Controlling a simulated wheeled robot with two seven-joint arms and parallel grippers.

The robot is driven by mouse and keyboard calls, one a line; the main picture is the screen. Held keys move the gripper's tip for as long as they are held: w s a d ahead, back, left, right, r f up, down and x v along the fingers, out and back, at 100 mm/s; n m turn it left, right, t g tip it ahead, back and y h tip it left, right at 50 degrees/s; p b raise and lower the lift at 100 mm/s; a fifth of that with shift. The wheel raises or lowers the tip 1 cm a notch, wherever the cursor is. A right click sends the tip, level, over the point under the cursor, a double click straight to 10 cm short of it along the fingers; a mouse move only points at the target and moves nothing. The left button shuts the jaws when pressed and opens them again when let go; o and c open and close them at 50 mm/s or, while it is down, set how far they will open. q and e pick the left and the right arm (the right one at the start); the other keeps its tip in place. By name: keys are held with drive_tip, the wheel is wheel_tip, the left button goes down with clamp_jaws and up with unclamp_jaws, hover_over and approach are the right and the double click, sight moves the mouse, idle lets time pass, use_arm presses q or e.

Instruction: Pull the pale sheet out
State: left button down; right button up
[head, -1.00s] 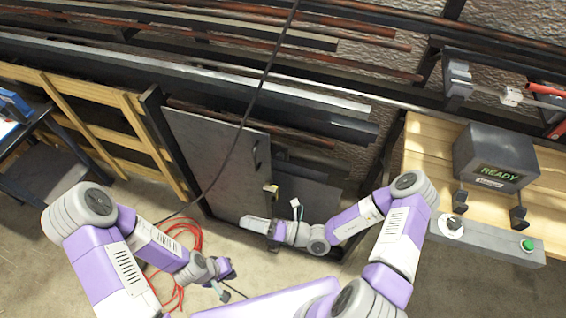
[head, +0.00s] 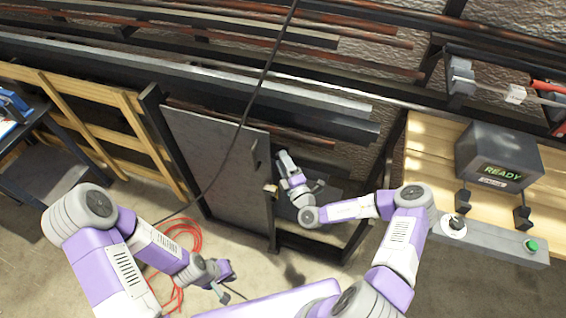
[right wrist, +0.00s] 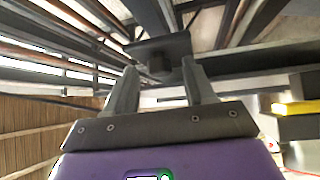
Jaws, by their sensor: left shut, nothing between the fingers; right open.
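A large grey sheet-like panel (head: 214,165) stands upright in a dark frame below the rack, with a small dark fitting high on its right side and a pale block at its right edge. I cannot tell whether this is the pale sheet; no clearly paler sheet shows. My right gripper (head: 284,156) is just right of the panel, over the dark opening; contact cannot be told. In the right wrist view its fingers (right wrist: 162,82) are apart with nothing clearly between them. My left gripper (head: 223,294) is low at the front, shut and empty, away from the panel.
Long metal bars and rusty rods lie on the rack (head: 200,72) above. A black cable hangs across the panel. Red cable (head: 178,240) lies coiled on the floor. A wooden bench (head: 430,150) at right carries a dark box reading READY (head: 498,158).

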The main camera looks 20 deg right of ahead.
drive_tip(key=shift+w, duration=0.2)
drive_tip(key=shift+c, duration=0.3)
clamp_jaws()
drive_tip(key=shift+s, duration=0.1)
